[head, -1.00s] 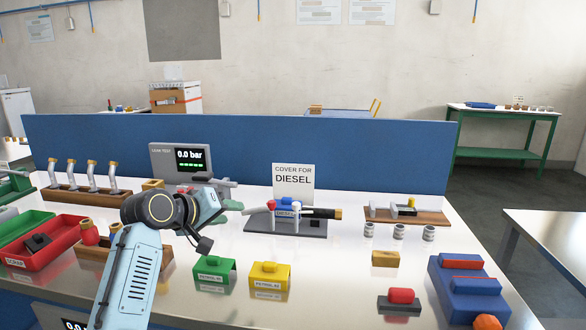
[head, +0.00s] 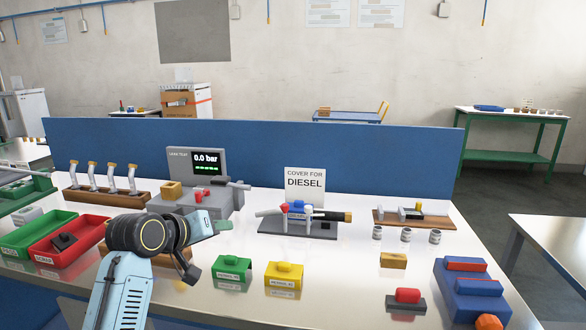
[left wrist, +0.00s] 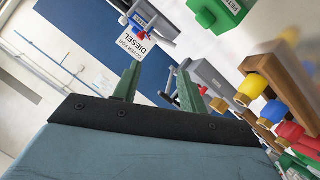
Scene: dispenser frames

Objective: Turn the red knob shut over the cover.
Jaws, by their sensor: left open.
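A dark stand (head: 270,227) in front of the DIESEL sign carries a small red knob (head: 284,207) at its left. A blue cover (head: 298,207) sits right beside the knob. The knob's exact angle is too small to tell. A nozzle with a black grip lies along the stand. In the left wrist view the red knob (left wrist: 139,36) and blue part show small, beyond the fingers. My left gripper (head: 222,226) is open and empty, left of the stand and apart from it. Its green fingers (left wrist: 158,84) frame the left wrist view. My right gripper is not seen.
A grey leak tester (head: 195,165) reading 0.0 bar stands behind my left gripper. Green (head: 232,284) and yellow (head: 284,286) covers stand in front of the stand. A red tray (head: 85,262) lies left.

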